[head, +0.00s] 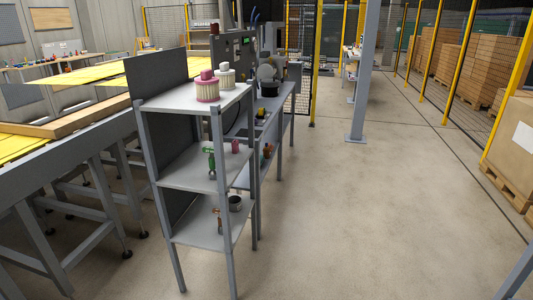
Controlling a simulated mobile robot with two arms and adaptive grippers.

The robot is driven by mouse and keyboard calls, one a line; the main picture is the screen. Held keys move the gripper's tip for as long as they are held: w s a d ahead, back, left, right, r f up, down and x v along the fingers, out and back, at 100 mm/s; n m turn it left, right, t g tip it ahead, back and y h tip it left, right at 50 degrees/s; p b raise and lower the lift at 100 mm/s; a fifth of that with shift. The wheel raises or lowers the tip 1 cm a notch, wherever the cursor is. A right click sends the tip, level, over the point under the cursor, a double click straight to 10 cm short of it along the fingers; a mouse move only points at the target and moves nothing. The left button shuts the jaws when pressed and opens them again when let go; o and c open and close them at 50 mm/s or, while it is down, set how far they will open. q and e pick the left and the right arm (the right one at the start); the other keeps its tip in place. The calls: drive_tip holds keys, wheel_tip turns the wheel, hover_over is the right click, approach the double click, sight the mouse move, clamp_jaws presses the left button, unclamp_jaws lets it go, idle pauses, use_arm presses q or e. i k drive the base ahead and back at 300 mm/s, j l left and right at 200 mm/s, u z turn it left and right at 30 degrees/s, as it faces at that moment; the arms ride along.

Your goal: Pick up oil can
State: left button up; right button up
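I cannot tell for sure which object is the oil can. On the middle board of the grey shelf rack (185,174) stand a green-topped upright item (211,160), partly behind a post, and a small dark pink item (235,146). On the lower board are a dark grey cup-like container (235,204) and a thin brown-orange item (219,220). The top board holds a pink ribbed canister (207,90) and a white ribbed canister (225,77). Neither of my grippers is in view.
A workbench (285,97) with a control box (233,54) stands behind the rack. A grey frame table (60,146) with yellow sheets is at left. A grey column (366,80) stands right of centre. The concrete floor (380,220) right of the rack is clear. Boxes on pallets (475,65) stand behind fencing.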

sight(266, 152)
drive_tip(key=i+l+z, duration=0.25)
drive_tip(key=i, duration=0.2)
drive_tip(key=i+z, duration=0.25)
drive_tip(key=i, duration=0.2)
